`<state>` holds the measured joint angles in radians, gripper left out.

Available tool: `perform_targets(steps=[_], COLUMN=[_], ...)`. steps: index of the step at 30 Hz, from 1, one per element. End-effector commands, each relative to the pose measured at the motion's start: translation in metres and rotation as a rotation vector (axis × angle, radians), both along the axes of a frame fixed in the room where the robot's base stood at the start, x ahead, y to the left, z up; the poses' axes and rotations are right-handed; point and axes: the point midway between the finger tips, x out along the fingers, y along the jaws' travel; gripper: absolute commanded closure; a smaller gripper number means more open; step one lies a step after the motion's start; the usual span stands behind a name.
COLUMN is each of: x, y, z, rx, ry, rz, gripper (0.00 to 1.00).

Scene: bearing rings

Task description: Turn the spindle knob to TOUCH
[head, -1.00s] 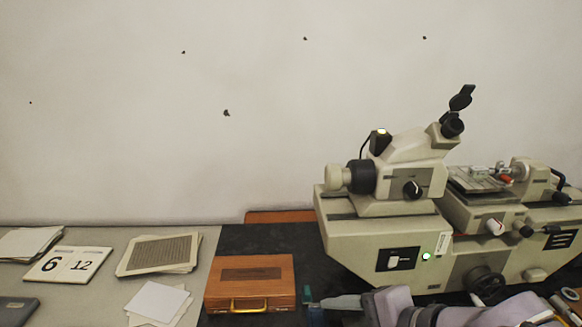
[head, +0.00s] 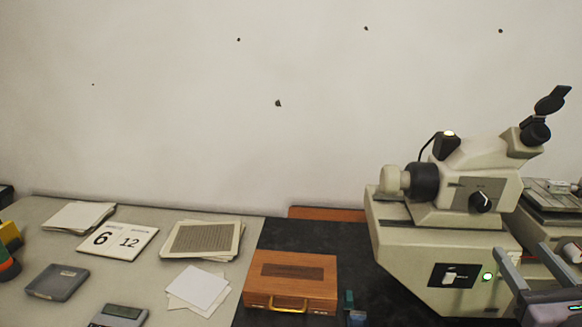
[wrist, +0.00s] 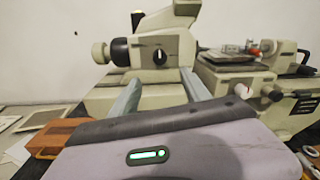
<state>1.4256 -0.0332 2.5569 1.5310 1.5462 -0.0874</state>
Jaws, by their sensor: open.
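The measuring machine (head: 405,262) stands at the right, with a cream microscope head. A black knob with a white pointer mark (head: 480,201) is on the head's front face; it also shows in the wrist view (wrist: 160,55). A pale knob (wrist: 241,89) is on the carriage front, beside a darker round knob (wrist: 270,93). Which one is the spindle knob, and any TOUCH lettering, I cannot read. My gripper (head: 522,248) is at the lower right in the head view. In the wrist view its two grey fingers (wrist: 158,80) are spread and empty, in front of the machine.
A wooden case (head: 290,282) with a brass handle lies left of the machine, on the dark mat. Papers (head: 198,285), a calendar card (head: 117,241) and a grey box (head: 57,282) lie farther left. A lit green indicator (head: 488,277) is on the machine's front.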

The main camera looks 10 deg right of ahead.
Motion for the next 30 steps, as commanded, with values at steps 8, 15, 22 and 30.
perform_targets(steps=[8, 15, 22, 30], x=[0.069, 0.121, 0.143, 0.145], y=[-0.021, -0.040, -0.049, -0.050], z=[-0.001, -0.001, 0.000, 0.001], rx=[-0.001, -0.001, -0.001, -0.002], ry=[0.005, 0.006, 0.006, 0.007], rz=[0.008, 0.006, 0.004, 0.003], gripper=[0.45, 0.45, 0.45, 0.45])
